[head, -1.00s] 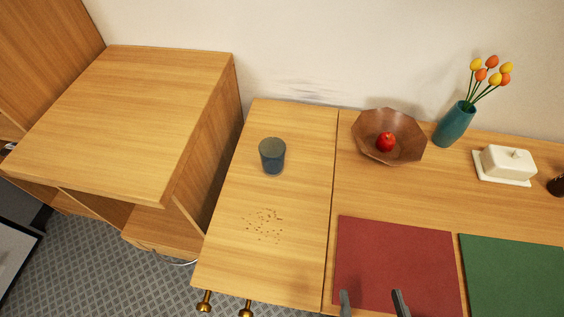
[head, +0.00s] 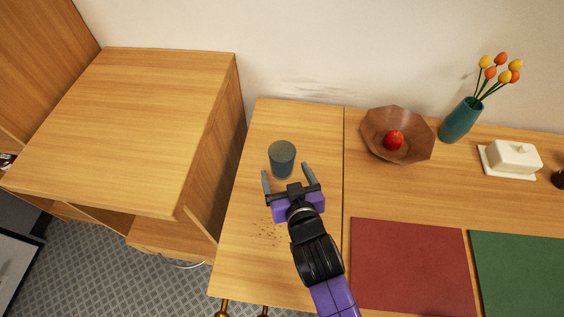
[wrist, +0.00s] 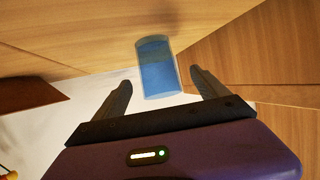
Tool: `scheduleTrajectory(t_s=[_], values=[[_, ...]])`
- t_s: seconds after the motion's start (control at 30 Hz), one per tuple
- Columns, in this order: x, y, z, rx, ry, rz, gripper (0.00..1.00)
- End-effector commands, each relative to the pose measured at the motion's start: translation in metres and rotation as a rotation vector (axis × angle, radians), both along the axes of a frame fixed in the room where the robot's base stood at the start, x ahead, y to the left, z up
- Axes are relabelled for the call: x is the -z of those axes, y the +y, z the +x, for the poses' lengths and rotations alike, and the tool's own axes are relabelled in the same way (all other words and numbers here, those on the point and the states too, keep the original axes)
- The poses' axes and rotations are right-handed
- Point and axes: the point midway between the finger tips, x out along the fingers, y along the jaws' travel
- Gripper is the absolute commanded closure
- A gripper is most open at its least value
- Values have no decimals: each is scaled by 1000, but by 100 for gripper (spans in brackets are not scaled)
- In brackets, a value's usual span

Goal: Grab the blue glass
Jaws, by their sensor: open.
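The blue glass (head: 282,158) stands upright on the left part of the wooden table in the head view. My gripper (head: 286,172) is open, with its two fingers pointing at the glass from the near side. The glass lies just beyond the fingertips and appears apart from them. In the wrist view the glass (wrist: 157,68) shows as a translucent blue cylinder, ahead of and between the open fingers (wrist: 163,84). Nothing is held.
A wooden bowl (head: 374,144) with a red apple (head: 393,140) stands to the right, near a teal vase (head: 461,121) of tulips and a white butter dish (head: 512,158). Crumbs (head: 268,234) lie near my arm. A wooden cabinet (head: 150,120) stands left.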

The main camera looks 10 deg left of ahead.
Motion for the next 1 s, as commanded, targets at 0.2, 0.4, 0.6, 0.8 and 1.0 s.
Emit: scheduleTrajectory(t_s=[0.2, 0.4, 0.6, 0.8, 1.0], values=[[6, 6, 21, 0, -1, 0, 16], [15, 13, 47, 0, -1, 1, 16], [20, 16, 56, 0, -2, 2, 16], [20, 16, 56, 0, -2, 2, 18], [20, 16, 56, 0, -2, 2, 57]])
